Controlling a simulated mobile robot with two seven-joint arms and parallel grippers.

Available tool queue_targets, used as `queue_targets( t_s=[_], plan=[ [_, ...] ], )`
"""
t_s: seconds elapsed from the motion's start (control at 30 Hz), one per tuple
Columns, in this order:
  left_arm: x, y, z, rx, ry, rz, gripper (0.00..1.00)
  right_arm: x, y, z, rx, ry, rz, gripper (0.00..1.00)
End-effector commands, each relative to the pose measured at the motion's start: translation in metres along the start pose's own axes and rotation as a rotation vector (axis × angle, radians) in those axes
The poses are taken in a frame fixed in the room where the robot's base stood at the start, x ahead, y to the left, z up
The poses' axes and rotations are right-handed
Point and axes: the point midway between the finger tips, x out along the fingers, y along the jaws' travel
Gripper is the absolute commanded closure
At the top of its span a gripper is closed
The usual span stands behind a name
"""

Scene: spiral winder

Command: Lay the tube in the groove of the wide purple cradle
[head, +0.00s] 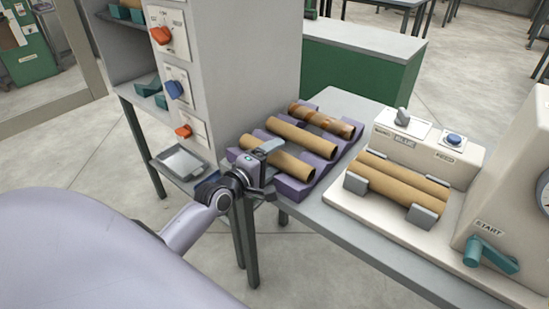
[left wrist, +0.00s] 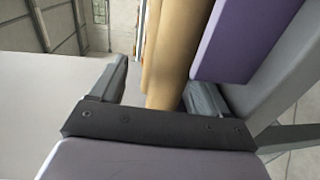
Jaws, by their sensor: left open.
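The wide purple cradle (head: 292,187) stands on the grey table, with raised ridges and grooves. Three tubes lie across it: a plain brown tube (head: 289,164) nearest me, a second plain tube (head: 289,130) behind it, and a banded brown tube (head: 326,121) at the back. My left gripper (head: 262,154) is at the nearest tube. In the left wrist view, its two open fingers stand on either side of that tube (left wrist: 172,70), with a gap on the left. Purple cradle (left wrist: 243,35) shows close to the right finger. The tube's underside is hidden.
A cream winding machine (head: 482,185) stands right of the cradle, with two brown rolls (head: 403,178) between grey blocks and a teal START handle (head: 487,258). A grey cabinet (head: 235,60) with knobs rises behind my left gripper. A small grey tray (head: 181,163) sits below it.

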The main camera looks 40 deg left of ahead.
Motion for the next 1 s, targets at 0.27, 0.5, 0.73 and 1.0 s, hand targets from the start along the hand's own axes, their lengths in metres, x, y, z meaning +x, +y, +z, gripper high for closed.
queue_targets(
  t_s=[0.27,0.5,0.73,1.0],
  plan=[
    [-0.037,-0.001,0.0,-0.001,0.0,-0.003,0.24,-0.001,0.0,-0.002,0.0,0.0,0.0,0.57],
    [-0.06,0.0,0.0,0.0,0.0,-0.001,0.24,-0.001,0.0,-0.002,0.0,0.0,0.0,0.57],
    [-0.066,0.0,0.0,0.0,0.0,0.0,0.24,-0.002,0.0,-0.002,0.0,0.0,0.0,0.57],
    [-0.066,0.006,0.0,0.0,0.0,0.0,0.24,-0.005,0.0,-0.007,0.0,-0.001,0.0,0.57]
  ],
)
